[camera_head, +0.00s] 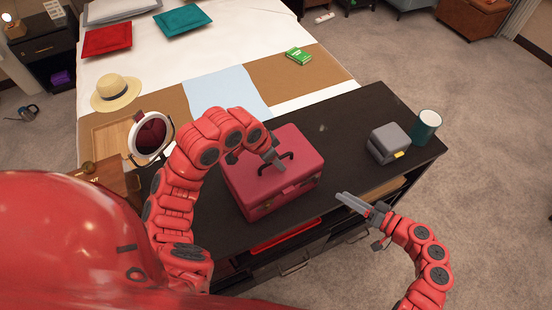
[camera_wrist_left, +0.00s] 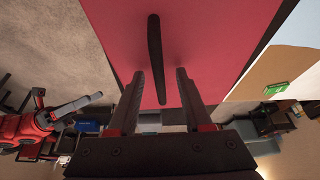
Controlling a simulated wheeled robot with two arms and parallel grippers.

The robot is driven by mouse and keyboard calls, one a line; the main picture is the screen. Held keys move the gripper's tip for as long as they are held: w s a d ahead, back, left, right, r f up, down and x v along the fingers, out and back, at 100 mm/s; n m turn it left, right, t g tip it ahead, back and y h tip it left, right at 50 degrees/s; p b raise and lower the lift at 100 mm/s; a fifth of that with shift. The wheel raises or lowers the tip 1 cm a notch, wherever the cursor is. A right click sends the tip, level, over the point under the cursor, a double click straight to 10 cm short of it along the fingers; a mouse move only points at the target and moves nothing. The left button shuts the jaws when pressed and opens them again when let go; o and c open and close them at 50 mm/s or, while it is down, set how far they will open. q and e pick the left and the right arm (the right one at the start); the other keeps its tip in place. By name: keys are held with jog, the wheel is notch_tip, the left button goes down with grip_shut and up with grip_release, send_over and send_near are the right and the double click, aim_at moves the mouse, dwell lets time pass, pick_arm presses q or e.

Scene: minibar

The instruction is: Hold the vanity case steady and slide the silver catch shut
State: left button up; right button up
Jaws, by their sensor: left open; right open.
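The dark pink vanity case (camera_head: 243,189) stands on the black counter with its lid down. Its black handle (camera_head: 287,160) is on top. Small metal fittings show on its front side, but whether the silver catch is open or shut is too small to tell. My left gripper (camera_head: 274,160) is over the lid at the handle. In the left wrist view its open fingers (camera_wrist_left: 159,76) have the handle (camera_wrist_left: 155,45) between them, with gaps visible. My right gripper (camera_head: 354,202) is open and empty, right of the case and apart from it, off the counter's front edge.
On the black counter (camera_head: 375,108), a grey box (camera_head: 389,141) and a teal mug (camera_head: 427,126) stand to the right. A round mirror (camera_head: 150,136) and a wooden box (camera_head: 105,176) are on the left. Behind lies a bed with a straw hat (camera_head: 116,91). Counter between case and grey box is clear.

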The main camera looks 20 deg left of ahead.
pick_arm(q)
jog(key=shift+f, duration=0.15)
jog(key=shift+c, duration=0.2)
grip_shut()
dwell(1.2)
pick_arm(e)
jog(key=shift+w+d+f, duration=0.1)
jog(key=shift+w+d, duration=0.05)
jog(key=shift+d, duration=0.05)
jog(key=c, duration=0.5)
jog(key=w+d+m, duration=0.1)
jog(key=m, duration=0.1)
jog(key=d+f+m, duration=0.1)
jog(key=w+d+f+m+t, duration=0.1)
jog(key=m, duration=0.1)
jog(key=shift+w+d+m+y, duration=0.15)
jog(key=shift+w+m+y, duration=0.15)
jog(key=shift+y, duration=0.1)
grip_shut()
jog(key=shift+w+d+m+t+y, duration=0.15)
jog(key=shift+w+d+m+y, duration=0.1)
jog(key=shift+m, duration=0.75)
jog(key=shift+w+d+m+t+y, duration=0.15)
jog(key=shift+w+d+m+y, duration=0.1)
jog(key=shift+m, duration=0.75)
